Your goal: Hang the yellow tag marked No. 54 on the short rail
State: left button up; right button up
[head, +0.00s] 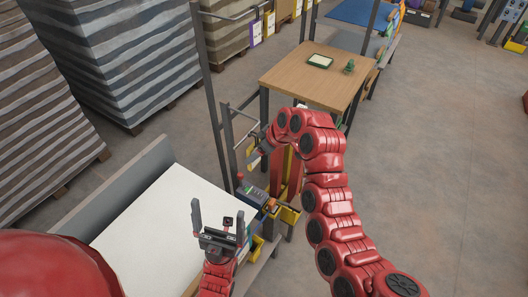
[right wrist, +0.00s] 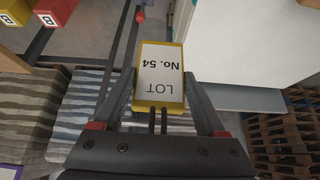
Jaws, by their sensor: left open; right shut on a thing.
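The yellow tag (right wrist: 161,60) carries a white label reading "LOT No. 54", upside down in the right wrist view. My right gripper (right wrist: 160,92) is shut on it, one finger at each side. In the head view the tag (head: 251,152) shows small and partly hidden at the end of my right arm. It is close to a dark post (head: 225,140) with thin bars; I cannot tell whether it touches a bar, or which bar is the short rail. My left gripper (head: 219,222) is open and empty above the white-topped table.
The white-topped table (head: 150,225) has a grey raised back edge. A dark device (head: 252,194) and yellow bins (head: 289,215) stand at its right end. A wooden table (head: 315,78) stands beyond. Stacked sacks (head: 120,50) fill the left.

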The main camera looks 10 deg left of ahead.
jog(key=shift+w+a+r+p, duration=0.1)
jog(key=shift+w+a+p, duration=0.1)
jog(key=shift+a, duration=0.2)
jog(key=shift+w+a+r+p, duration=0.1)
jog(key=shift+a+p, duration=0.1)
jog(key=shift+a, duration=0.15)
jog(key=shift+b+x, duration=0.75)
jog(key=shift+x, duration=0.95)
jog(key=shift+a, duration=0.1)
jog(key=o, duration=1.3)
jog(key=shift+r, duration=0.1)
